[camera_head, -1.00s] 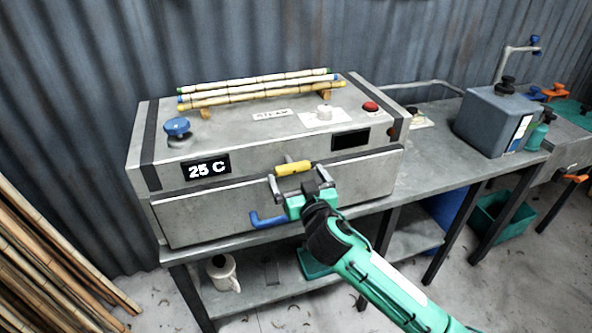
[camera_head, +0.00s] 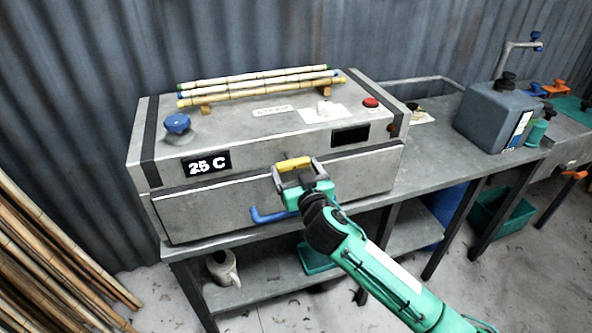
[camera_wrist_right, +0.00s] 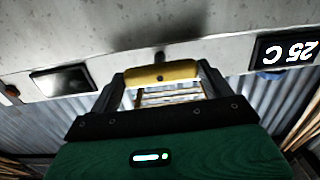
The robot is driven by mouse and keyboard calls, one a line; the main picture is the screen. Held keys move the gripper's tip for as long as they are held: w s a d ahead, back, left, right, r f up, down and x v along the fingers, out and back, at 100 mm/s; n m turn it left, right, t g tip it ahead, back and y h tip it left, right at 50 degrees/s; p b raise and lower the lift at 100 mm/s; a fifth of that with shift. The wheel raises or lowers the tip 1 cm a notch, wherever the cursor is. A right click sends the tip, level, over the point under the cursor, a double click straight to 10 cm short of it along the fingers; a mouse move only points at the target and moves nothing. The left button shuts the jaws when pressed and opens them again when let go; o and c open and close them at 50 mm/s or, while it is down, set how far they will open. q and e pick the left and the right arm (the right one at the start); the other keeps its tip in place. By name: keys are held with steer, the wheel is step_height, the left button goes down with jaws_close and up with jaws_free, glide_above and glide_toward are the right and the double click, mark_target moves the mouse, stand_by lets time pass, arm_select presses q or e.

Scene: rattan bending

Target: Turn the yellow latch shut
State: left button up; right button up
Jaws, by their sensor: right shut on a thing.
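The yellow latch (camera_head: 293,164) sits on the front of the grey steam box (camera_head: 240,210), between the lid and the front panel. It lies roughly level, tilted slightly up to the right. My right gripper (camera_head: 295,172) is at the latch, its two fingers on either side of the yellow bar and shut on it. In the right wrist view the yellow latch (camera_wrist_right: 161,73) spans between the fingers of the right gripper (camera_wrist_right: 162,85). My left gripper is in no view.
A blue handle (camera_head: 270,216) sticks out below the latch, close to my right gripper. Several bamboo poles (camera_head: 260,85) rest on the lid beside a blue knob (camera_head: 177,123) and a red button (camera_head: 370,103). A grey canister (camera_head: 490,115) stands on the bench at right.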

steer(key=n+p, duration=0.1)
steer(key=n, duration=0.3)
steer(key=n+p, duration=0.2)
steer(key=n, duration=0.2)
steer(key=n+p, duration=0.2)
steer(key=n, duration=0.3)
steer(key=shift+n, duration=0.4)
steer(key=shift+n+p, duration=0.85)
steer(key=shift+n, duration=1.05)
steer(key=shift+f, duration=0.1)
steer(key=o, duration=0.9)
